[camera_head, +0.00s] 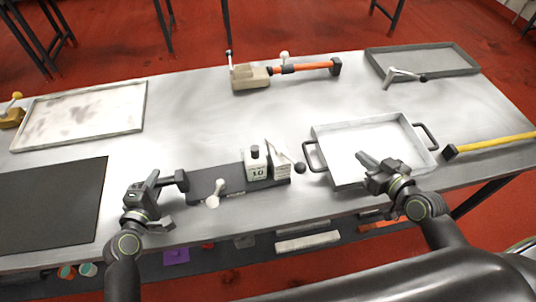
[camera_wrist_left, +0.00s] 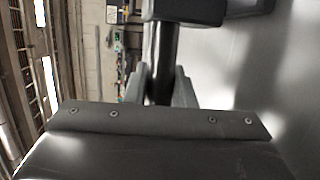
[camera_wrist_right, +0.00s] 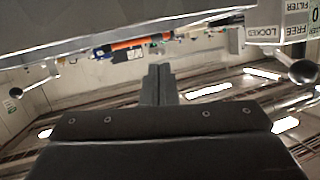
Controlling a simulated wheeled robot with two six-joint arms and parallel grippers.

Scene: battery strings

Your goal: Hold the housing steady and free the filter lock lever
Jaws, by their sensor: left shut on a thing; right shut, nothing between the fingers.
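The housing (camera_head: 256,165) is a pale block with a dark cap, standing on a dark grey base (camera_head: 205,180). The lock lever (camera_head: 285,150) is a pale arm slanting down to a dark ball knob (camera_head: 300,168) at the housing's right end. In the right wrist view, LOCKED and FREE labels (camera_wrist_right: 270,34) show above the knob (camera_wrist_right: 305,71). My left gripper (camera_head: 160,186) is shut on the dark handle (camera_head: 181,180) at the base's left end; its stem (camera_wrist_left: 161,60) lies between the fingers. My right gripper (camera_head: 366,161) is shut, empty, above the white tray, apart from the knob.
The white tray (camera_head: 318,135) with dark handles lies right of the housing. A pale peg (camera_head: 212,201) stands at the base's front. A yellow-handled hammer (camera_head: 495,145) lies far right. A beige block with an orange bar (camera_head: 305,68) and a grey tray (camera_head: 420,48) are behind.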

